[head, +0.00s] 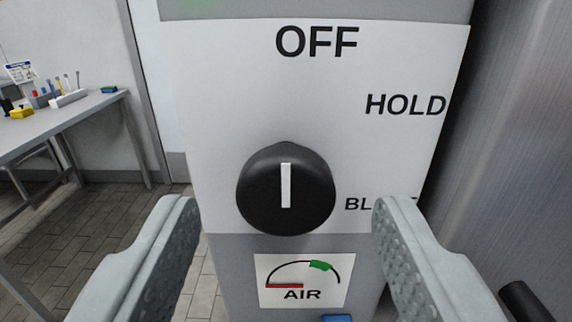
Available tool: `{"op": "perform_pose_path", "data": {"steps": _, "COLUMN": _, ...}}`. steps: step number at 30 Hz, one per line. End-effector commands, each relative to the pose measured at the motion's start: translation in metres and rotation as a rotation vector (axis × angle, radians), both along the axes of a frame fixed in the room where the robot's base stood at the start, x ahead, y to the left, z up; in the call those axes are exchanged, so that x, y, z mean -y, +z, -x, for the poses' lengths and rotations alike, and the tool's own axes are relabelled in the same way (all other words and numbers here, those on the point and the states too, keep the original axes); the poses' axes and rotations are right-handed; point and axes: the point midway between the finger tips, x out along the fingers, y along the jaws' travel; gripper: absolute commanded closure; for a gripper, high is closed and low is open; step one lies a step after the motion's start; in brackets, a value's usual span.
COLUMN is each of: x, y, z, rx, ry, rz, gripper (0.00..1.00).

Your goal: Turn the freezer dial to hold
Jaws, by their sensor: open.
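The freezer dial (258,200) is a round black knob with a white pointer line (286,185) standing upright, toward the OFF label (317,42) above. The HOLD label (405,105) is up and to the right of the dial. A third label (358,204), starting "BL", is to the right and partly hidden by my right finger. My gripper (287,225) is open, with one grey ridged finger on each side of the dial in the picture. Gaps show between the fingers and the knob, and I see no contact.
An AIR gauge label (303,281) is below the dial, with a blue part (337,318) at the bottom edge. A brushed metal surface (520,130) stands close at right. A bench (60,118) with small items is at far left, with open tiled floor (95,225) near it.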

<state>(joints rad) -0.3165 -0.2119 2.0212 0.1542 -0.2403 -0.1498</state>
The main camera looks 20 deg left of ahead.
Motion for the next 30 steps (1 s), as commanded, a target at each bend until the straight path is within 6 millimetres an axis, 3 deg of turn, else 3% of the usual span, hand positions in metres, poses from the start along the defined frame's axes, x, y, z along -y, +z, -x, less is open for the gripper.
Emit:
{"op": "perform_pose_path", "data": {"steps": 6, "x": -0.0035, "y": -0.0003, "z": -0.0126, "rx": 0.0, "ry": 0.0, "rz": 0.0, "gripper": 0.44}}
{"op": "perform_pose_path", "data": {"steps": 15, "x": -0.004, "y": 0.0001, "z": -0.0139, "rx": 0.001, "ry": 0.0, "rz": 0.0, "gripper": 0.44}}
{"op": "perform_pose_path", "data": {"steps": 16, "x": -0.004, "y": 0.0001, "z": -0.0139, "rx": 0.001, "ry": 0.0, "rz": 0.0, "gripper": 0.46}}
{"op": "perform_pose_path", "data": {"steps": 21, "x": -0.004, "y": 0.0001, "z": -0.0138, "rx": 0.001, "ry": 0.0, "rz": 0.0, "gripper": 0.79}}
{"op": "perform_pose_path", "data": {"steps": 23, "x": -0.004, "y": 0.0001, "z": -0.0137, "rx": 0.001, "ry": 0.0, "rz": 0.0, "gripper": 0.88}}
{"op": "perform_pose_path", "data": {"steps": 30, "x": -0.004, "y": 0.0002, "z": -0.0137, "rx": -0.004, "ry": 0.0, "rz": -0.017, "gripper": 0.88}}
